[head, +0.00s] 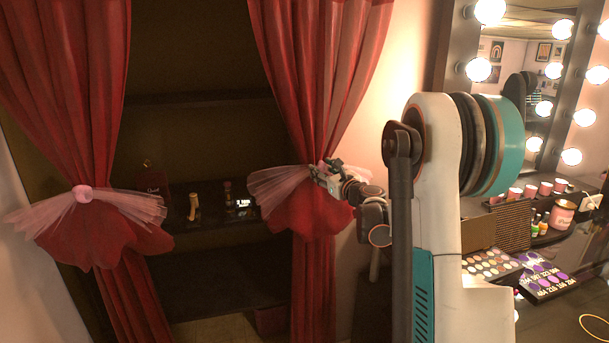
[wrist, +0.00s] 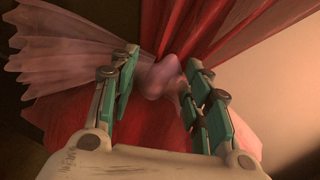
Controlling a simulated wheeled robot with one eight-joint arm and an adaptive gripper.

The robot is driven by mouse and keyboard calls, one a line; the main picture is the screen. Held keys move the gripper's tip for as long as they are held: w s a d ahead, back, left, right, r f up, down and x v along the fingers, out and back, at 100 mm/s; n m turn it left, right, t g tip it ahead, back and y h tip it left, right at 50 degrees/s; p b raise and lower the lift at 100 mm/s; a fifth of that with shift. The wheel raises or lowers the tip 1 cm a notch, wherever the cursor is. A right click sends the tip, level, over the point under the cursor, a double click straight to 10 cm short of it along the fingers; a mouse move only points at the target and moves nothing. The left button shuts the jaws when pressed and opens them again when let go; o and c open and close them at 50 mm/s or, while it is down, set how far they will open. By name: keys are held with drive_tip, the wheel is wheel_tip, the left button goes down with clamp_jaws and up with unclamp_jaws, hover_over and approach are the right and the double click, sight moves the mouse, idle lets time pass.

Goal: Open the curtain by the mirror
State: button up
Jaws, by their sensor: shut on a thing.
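Two red curtains hang in front of a dark shelf niche, each gathered by a pink tulle tie. The right curtain (head: 318,70) is the one nearer the mirror (head: 505,75). My gripper (head: 328,176) is at the right curtain's tie (head: 285,188). In the wrist view, my gripper's fingers (wrist: 160,82) are on both sides of the tie's pink knot (wrist: 158,77), shut on it. Red cloth fans out above and below the knot. The left curtain (head: 75,90) hangs apart, with its own tie (head: 83,194).
Small items, including a yellowish one (head: 194,207), stand on a dark shelf (head: 185,220) between the curtains. My arm crosses in front of the vanity. Makeup palettes (head: 540,275), a pink candle jar (head: 562,213) and small bottles crowd the vanity top at right.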

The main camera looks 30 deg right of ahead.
drive_tip(key=shift+s+d, duration=0.25)
drive_tip(key=shift+d, duration=0.55)
drive_tip(key=shift+s+d, duration=0.2)
drive_tip(key=shift+d, duration=0.55)
drive_tip(key=o, duration=1.5)
drive_tip(key=s+a, duration=0.1)
drive_tip(key=s, duration=1.1)
